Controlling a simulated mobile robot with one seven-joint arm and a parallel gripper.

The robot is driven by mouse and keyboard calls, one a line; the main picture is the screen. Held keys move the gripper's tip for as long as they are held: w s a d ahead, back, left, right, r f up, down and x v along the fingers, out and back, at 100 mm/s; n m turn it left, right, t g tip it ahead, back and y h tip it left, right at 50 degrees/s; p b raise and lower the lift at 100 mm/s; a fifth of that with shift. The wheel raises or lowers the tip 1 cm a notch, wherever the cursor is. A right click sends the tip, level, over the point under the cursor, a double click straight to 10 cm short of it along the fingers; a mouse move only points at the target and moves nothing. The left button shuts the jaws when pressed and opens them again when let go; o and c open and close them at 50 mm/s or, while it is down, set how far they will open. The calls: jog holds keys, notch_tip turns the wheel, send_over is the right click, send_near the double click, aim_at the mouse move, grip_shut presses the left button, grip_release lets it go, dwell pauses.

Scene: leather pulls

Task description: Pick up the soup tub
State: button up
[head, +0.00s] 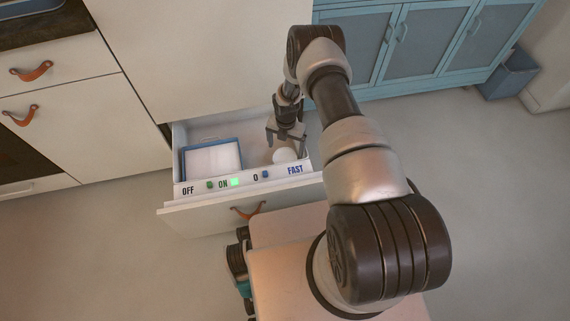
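A round white object (285,156), likely the soup tub, sits in the right part of an open drawer (205,219). It is small in view and its upper part is partly hidden by my gripper. My gripper (284,143) points down into the drawer, right above or at the white object. Its fingers look spread apart. I cannot tell whether they touch the white object.
A blue-rimmed tray (182,163) with a white inside fills the drawer's left part. A strip (219,184) marked OFF, ON, 0 and FAST runs along the drawer front. Blue cabinets (430,40) and a blue bin (510,76) stand behind right. Floor at left front is clear.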

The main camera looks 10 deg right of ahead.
aim_at(285, 157)
jog(key=f, duration=0.1)
jog(key=f+b, duration=0.1)
jog(key=f, duration=0.3)
jog(key=shift+s+a+f, duration=0.1)
jog(key=shift+s+a, duration=0.15)
jog(key=c, duration=1.8)
